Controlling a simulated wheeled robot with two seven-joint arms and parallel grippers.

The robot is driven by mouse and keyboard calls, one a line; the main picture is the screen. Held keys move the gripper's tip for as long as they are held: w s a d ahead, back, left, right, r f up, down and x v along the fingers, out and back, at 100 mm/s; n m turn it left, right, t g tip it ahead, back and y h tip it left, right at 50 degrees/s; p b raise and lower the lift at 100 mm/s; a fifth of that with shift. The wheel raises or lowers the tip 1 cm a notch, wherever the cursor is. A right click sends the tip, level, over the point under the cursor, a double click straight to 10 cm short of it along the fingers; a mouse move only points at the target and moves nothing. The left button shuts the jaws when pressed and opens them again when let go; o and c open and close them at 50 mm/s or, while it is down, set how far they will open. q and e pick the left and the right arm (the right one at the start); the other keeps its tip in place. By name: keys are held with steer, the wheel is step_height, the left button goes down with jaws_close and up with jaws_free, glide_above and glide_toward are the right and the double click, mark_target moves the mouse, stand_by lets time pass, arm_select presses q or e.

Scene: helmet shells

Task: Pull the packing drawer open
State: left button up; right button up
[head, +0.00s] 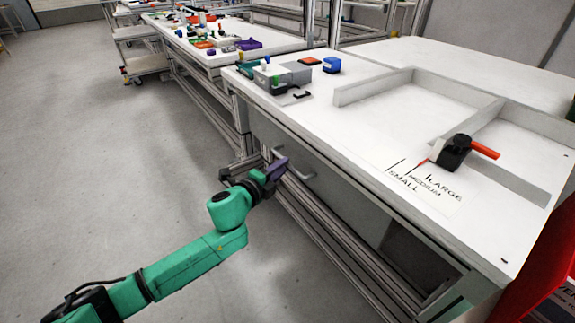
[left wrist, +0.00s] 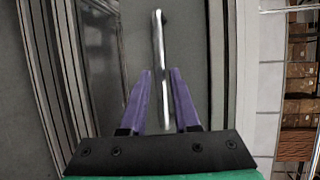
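The packing drawer (head: 335,187) has a grey front under the white table's front edge and looks closed. Its bar handle (head: 308,174) is a pale metal bow on that front. My left gripper (head: 281,165), with purple fingers, is at the left end of the handle. In the left wrist view the fingers (left wrist: 160,75) are apart, and the handle (left wrist: 157,40) runs lengthwise between them with a gap on each side. I cannot tell whether either finger touches it. My right gripper is not in view.
Metal frame rails run below the drawer. A red bin (head: 545,265) stands at the right. Grey floor (head: 110,165) is clear at left.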

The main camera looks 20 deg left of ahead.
arm_select(q)
steer(key=x, duration=0.3)
steer(key=shift+w, duration=0.2)
jaws_close()
stand_by(1.2)
